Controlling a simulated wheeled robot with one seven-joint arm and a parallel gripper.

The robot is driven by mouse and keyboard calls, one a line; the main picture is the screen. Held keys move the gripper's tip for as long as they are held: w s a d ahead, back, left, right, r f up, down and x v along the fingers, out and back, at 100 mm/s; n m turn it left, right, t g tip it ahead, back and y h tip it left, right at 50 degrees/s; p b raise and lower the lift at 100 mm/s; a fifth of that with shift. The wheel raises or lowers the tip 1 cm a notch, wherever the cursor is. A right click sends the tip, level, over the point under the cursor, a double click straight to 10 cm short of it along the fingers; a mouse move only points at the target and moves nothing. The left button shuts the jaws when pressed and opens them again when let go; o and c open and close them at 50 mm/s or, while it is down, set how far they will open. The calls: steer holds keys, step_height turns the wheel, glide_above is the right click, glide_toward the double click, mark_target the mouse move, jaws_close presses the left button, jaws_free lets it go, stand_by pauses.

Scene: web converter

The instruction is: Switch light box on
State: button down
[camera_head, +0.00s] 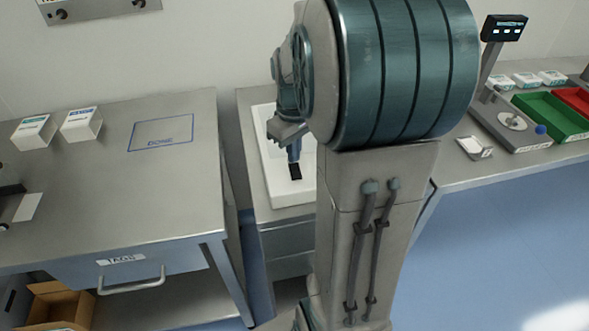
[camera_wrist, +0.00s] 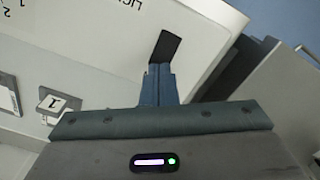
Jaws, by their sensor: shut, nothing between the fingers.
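The light box (camera_head: 268,165) is a white, shallow box on a narrow metal cabinet, partly hidden behind my arm. In the wrist view its white top (camera_wrist: 95,50) carries upside-down lettering, cut off at the upper edge. My gripper (camera_head: 296,172) is shut and empty, pointing down over the box's right part in the head view. Its dark fingertips show in the wrist view (camera_wrist: 165,47), near the lettering and the box edge. I cannot tell whether they touch the box.
A metal table (camera_head: 100,190) with a blue outlined area and white cartons stands left. A bench at right holds a scale (camera_head: 510,122), a green tray (camera_head: 552,117) and a red tray.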

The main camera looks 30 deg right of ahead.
mark_target(294, 166)
steer(key=shift+f+b, duration=0.75)
steer(key=shift+f, duration=0.3)
stand_by(0.8)
steer(key=shift+r, duration=0.1)
steer(key=shift+r+p, duration=2.8)
steer(key=shift+r, duration=0.7)
steer(key=s+a+r+m+t, duration=0.2)
steer(key=s+a+t, duration=0.1)
steer(key=s+a, duration=0.9)
steer(key=shift+s+m, duration=0.4)
steer(key=shift+a, duration=0.1)
